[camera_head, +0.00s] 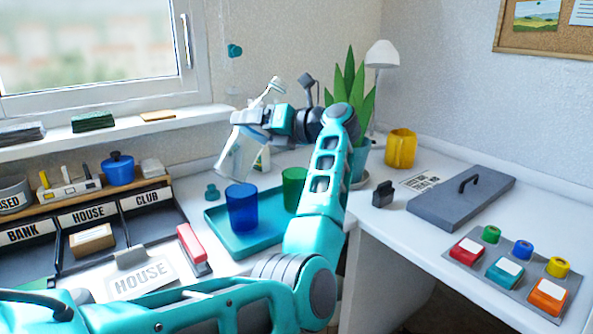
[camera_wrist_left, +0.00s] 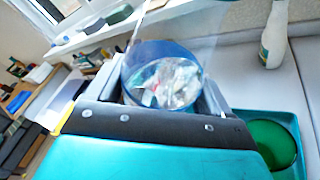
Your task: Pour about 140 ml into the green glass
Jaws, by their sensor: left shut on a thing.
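My left gripper (camera_head: 252,118) is shut on a clear jug (camera_head: 239,152), which it holds in the air, tilted, above the back left of the teal tray (camera_head: 252,240). In the left wrist view the jug (camera_wrist_left: 163,78) sits between the fingers; its liquid level cannot be made out. The green glass (camera_head: 294,187) stands on the tray, partly hidden by my arm. The green glass also shows in the left wrist view (camera_wrist_left: 274,142), below right of the gripper. A blue glass (camera_head: 242,209) stands on the tray to its left. No stream of liquid is visible. My right gripper is out of view.
A white bottle (camera_head: 262,160) stands behind the jug, and a potted plant (camera_head: 359,155) behind my arm. A red stapler (camera_head: 193,246) and labelled bins (camera_head: 89,212) lie left of the tray. A yellow cup (camera_head: 401,149) and grey lid (camera_head: 461,197) are on the right counter.

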